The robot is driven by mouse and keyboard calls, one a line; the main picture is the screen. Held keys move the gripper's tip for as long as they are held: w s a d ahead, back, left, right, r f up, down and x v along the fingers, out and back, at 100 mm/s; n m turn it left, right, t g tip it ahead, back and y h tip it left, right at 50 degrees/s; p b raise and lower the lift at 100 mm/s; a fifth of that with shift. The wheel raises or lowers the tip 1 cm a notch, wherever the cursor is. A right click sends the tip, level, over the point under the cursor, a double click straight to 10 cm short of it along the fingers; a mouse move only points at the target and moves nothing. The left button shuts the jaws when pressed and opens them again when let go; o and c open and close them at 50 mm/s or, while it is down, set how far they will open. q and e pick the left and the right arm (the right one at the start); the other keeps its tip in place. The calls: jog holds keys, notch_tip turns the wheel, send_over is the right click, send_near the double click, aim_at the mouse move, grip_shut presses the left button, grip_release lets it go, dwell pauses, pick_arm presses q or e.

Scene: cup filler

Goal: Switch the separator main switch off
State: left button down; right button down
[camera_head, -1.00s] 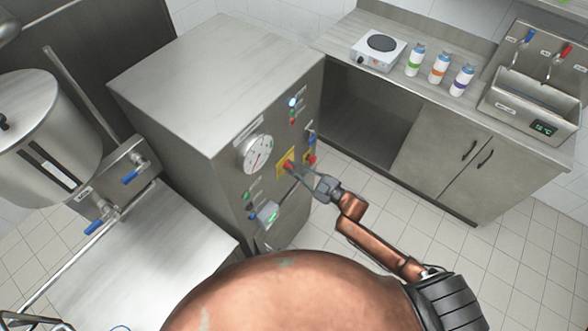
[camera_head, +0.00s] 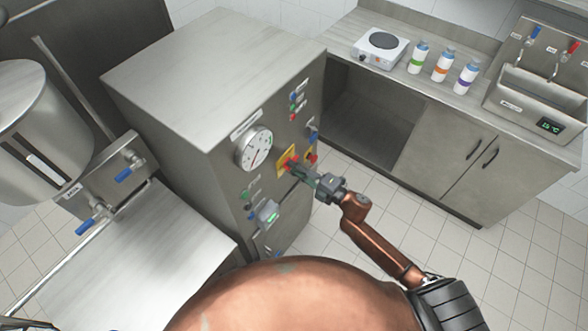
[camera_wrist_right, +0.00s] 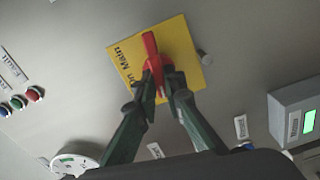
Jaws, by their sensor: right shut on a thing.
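The separator main switch is a red rotary handle on a yellow plate (camera_head: 283,164) on the front of the grey cabinet (camera_head: 215,130). In the right wrist view the red handle (camera_wrist_right: 150,46) stands roughly upright on the tilted yellow plate (camera_wrist_right: 188,40), which reads "On" and "Main". My right gripper (camera_head: 296,168) reaches the switch from the lower right. Its fingertips (camera_wrist_right: 160,82) are closed around the lower part of the handle, hiding part of it. The full handle angle against the plate marks is unclear. My left gripper is not in view.
A round gauge (camera_head: 254,148), a grey box with a green display (camera_head: 267,213) and several small buttons sit around the switch. A counter (camera_head: 440,105) stands right; tiled floor lies open between.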

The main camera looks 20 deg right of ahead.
jog(key=shift+f+n+b, duration=0.2)
jog(key=shift+n+b, duration=0.1)
jog(key=shift+n, duration=0.4)
jog(key=shift+s, duration=0.1)
jog(key=c, duration=2)
grip_release()
jog(key=shift+r, duration=0.1)
jog(key=v, duration=1.2)
